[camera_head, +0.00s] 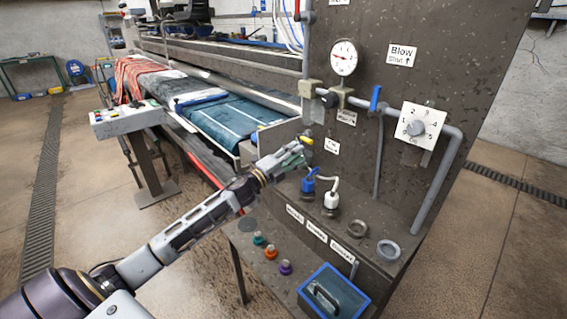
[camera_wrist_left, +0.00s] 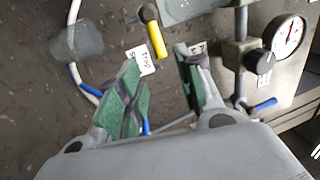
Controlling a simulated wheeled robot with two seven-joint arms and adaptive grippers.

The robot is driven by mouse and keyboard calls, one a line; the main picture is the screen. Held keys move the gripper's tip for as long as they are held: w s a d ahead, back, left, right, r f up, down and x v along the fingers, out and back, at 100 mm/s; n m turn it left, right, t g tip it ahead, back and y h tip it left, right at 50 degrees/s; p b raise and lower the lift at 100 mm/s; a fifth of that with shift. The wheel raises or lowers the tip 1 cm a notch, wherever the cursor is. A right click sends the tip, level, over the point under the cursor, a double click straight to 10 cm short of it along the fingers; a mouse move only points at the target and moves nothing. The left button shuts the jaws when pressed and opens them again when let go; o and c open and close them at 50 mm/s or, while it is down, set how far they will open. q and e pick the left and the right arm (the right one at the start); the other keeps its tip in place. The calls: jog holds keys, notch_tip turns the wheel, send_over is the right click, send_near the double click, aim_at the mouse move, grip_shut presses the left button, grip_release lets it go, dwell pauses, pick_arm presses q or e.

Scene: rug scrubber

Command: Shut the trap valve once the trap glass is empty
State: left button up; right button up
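The trap valve has a yellow lever (camera_wrist_left: 156,40), seen just beyond my fingertips in the left wrist view and as a small yellow piece (camera_head: 306,140) in the head view. A label (camera_wrist_left: 140,60) that seems to read "Trap" is beside it. My left gripper (camera_wrist_left: 157,62) is open, its green pads apart and nothing between them; in the head view it (camera_head: 297,152) is at the grey panel. A greyish see-through cylinder (camera_wrist_left: 76,42), likely the trap glass, is left of the lever; I cannot tell whether it holds liquid. My right gripper is out of view.
The panel carries a gauge (camera_head: 344,57), a blue lever (camera_head: 375,97) and a numbered dial (camera_head: 416,127). A blue tray (camera_head: 334,291) is at the front. A control box (camera_head: 128,118) stands left.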

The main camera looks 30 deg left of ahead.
pick_arm(q)
jog(key=shift+v, duration=2.45)
jog(key=shift+s+f, duration=0.1)
jog(key=shift+f, duration=0.05)
jog(key=p+v, duration=0.1)
jog(key=v, duration=0.7)
jog(key=shift+s+a, duration=0.15)
jog(key=shift+s, duration=0.2)
jog(key=shift+f, duration=0.1)
